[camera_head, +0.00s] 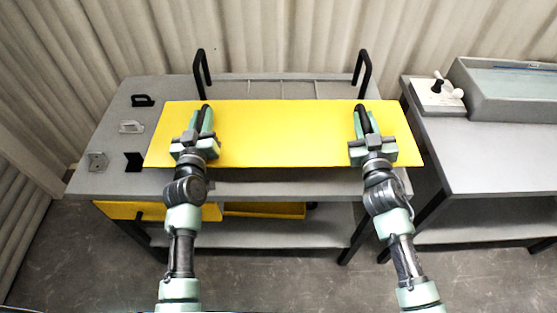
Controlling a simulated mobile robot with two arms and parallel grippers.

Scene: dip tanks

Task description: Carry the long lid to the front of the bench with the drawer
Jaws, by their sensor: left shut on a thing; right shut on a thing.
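The long lid is a flat yellow panel (280,130) over the grey bench (100,165), spanning much of its width. My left gripper (205,118) is shut on the lid near its left end. My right gripper (362,120) is shut on it near its right end. The fingers hide the exact holding spots. The lid looks about level; I cannot tell whether it touches the bench. A yellow drawer (150,210) shows under the bench top at the left.
Two black upright loops (201,68) (365,68) stand behind the lid. Small fittings, including a black handle (143,100), lie on the bench's left.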

